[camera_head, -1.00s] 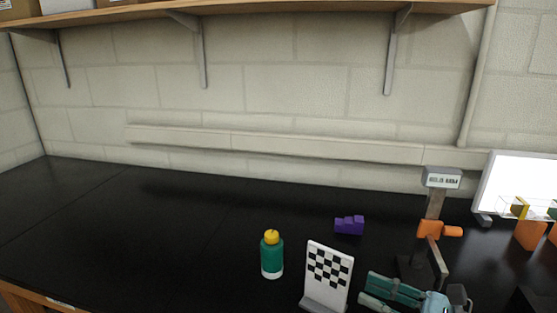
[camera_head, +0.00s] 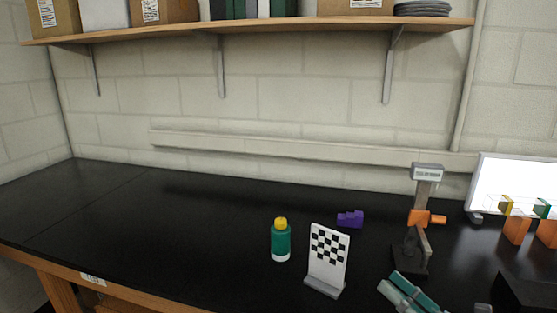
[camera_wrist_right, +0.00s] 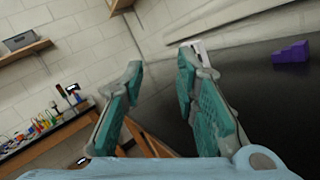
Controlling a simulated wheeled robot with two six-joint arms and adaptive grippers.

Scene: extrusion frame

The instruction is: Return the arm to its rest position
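My right gripper (camera_head: 388,281) is at the bottom edge of the head view, right of the checkerboard stand. Its teal fingers stand apart with nothing between them, and the rest of it is cut off by the frame. In the right wrist view the same gripper (camera_wrist_right: 160,62) is open and empty, its fingers pointing toward the block wall. My left gripper is in neither view.
On the black bench (camera_head: 160,210) stand a green bottle (camera_head: 281,241), a checkerboard stand (camera_head: 328,259), a purple stepped block (camera_head: 350,218) and a display post with an orange part (camera_head: 419,218). Orange blocks (camera_head: 516,229) stand right. The bench's left is clear.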

